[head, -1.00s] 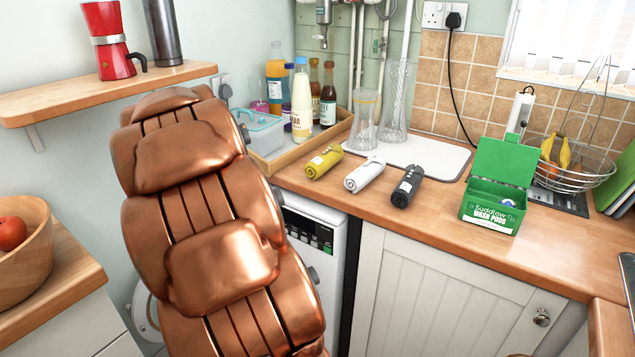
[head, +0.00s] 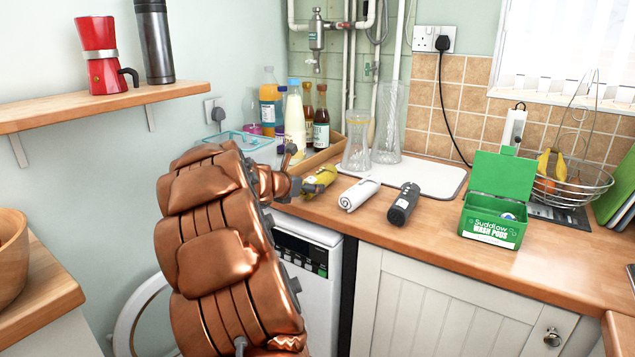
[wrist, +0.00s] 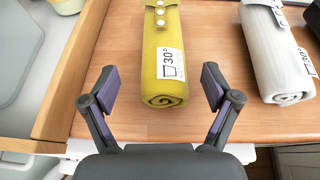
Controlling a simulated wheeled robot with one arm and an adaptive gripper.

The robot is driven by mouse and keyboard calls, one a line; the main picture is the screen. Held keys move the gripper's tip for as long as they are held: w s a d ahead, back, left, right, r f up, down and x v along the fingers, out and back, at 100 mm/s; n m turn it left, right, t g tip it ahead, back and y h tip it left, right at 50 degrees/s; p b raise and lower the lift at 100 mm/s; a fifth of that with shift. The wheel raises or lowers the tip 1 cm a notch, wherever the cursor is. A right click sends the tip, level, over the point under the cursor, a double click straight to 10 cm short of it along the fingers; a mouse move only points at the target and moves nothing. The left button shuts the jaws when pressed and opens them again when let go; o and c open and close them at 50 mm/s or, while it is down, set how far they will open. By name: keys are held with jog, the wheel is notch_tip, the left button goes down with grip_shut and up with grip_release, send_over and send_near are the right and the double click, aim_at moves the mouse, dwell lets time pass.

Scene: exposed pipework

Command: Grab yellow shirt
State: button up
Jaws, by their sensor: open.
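The rolled yellow shirt (head: 321,177) lies on the wooden counter, left of a rolled white shirt (head: 359,194) and a rolled dark shirt (head: 403,205). In the wrist view, the yellow shirt (wrist: 163,58) points lengthwise away from me, with a "30°" label and white buttons on it. My gripper (wrist: 158,88) is open, with its fingers on either side of the yellow shirt's near rolled end and nothing held. In the head view my gripper (head: 293,172) is at the counter's left part, beside the yellow shirt, and my arm hides part of the area.
A wooden tray (wrist: 64,75) with bottles stands close to the left of the yellow shirt. Glass vases (head: 357,142) stand behind on a white board. A green wash pods box (head: 492,222) is to the right. The counter front is clear.

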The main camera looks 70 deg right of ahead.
jog(key=shift+p+x, duration=0.45)
jog(key=shift+x, duration=1.75)
jog(key=shift+r, duration=0.1)
jog(key=c, duration=1.4)
jog(key=shift+r, duration=0.1)
